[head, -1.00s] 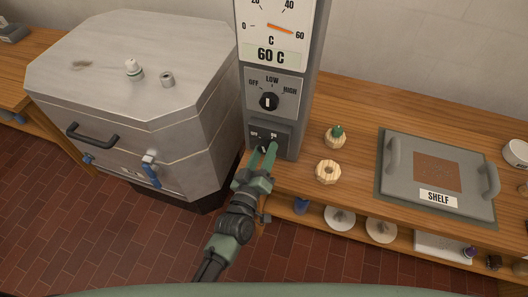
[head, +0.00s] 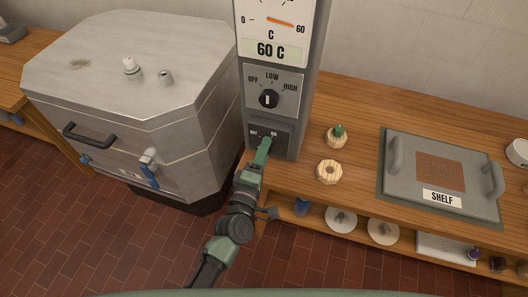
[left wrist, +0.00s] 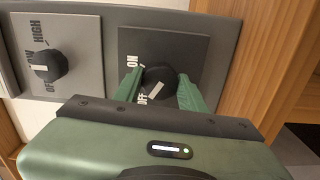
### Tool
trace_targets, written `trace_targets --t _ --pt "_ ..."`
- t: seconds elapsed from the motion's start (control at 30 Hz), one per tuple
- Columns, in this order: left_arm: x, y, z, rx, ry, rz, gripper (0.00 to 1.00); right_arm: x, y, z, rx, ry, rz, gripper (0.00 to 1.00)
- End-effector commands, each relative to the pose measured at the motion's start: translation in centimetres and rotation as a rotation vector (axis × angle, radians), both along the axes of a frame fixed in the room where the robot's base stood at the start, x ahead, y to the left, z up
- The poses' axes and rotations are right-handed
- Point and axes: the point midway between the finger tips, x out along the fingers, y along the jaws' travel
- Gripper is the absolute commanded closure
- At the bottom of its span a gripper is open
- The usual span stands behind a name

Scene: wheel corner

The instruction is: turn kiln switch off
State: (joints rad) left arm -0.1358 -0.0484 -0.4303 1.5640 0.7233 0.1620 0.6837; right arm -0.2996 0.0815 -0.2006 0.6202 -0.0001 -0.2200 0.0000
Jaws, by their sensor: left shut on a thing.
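The kiln switch (left wrist: 160,78) is a round black knob with a white mark on a dark plate, labelled ON and OFF. In the left wrist view its white mark slants toward the OFF label. In the head view the switch plate (head: 283,141) is low on the grey control column, and my gripper hides the knob. My left gripper (head: 265,146) reaches up to it. In the left wrist view its green fingers (left wrist: 160,88) sit on either side of the knob, shut on it.
Above is an OFF/LOW/HIGH dial (head: 268,99) pointing to LOW, under a 60 C display (head: 270,50). The grey kiln (head: 130,90) stands left. On the wooden bench are a wooden ring (head: 329,172), a green-topped piece (head: 337,137) and a SHELF tray (head: 403,178).

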Motion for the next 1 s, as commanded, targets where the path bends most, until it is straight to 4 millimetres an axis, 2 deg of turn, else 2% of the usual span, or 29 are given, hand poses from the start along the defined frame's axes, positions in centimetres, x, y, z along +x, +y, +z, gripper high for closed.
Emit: trace_targets --t 0.3,0.73,0.77,0.8,0.83,1.0 --pt "-0.08 -0.05 -0.19 -0.074 0.028 -0.002 1.00 -0.02 -0.02 -0.28 0.000 0.000 0.000 0.64" --pt "-0.09 -0.04 -0.18 -0.082 0.031 -0.002 1.00 -0.04 -0.01 -0.30 0.000 0.001 -0.001 0.64" --pt "-0.09 -0.04 -0.18 -0.082 0.031 -0.002 0.54 -0.04 -0.01 -0.30 0.000 0.001 -0.001 0.64" --pt "-0.08 -0.04 -0.16 -0.082 0.031 -0.001 0.43 -0.04 0.00 -0.30 0.000 0.001 -0.001 0.64" --pt "-0.08 -0.04 -0.15 -0.082 0.031 -0.001 0.37 -0.04 0.00 -0.30 0.000 0.001 -0.001 0.64" --pt "-0.04 -0.02 -0.08 -0.081 0.029 -0.001 0.37 -0.05 0.02 -0.29 0.000 0.001 -0.001 0.64"
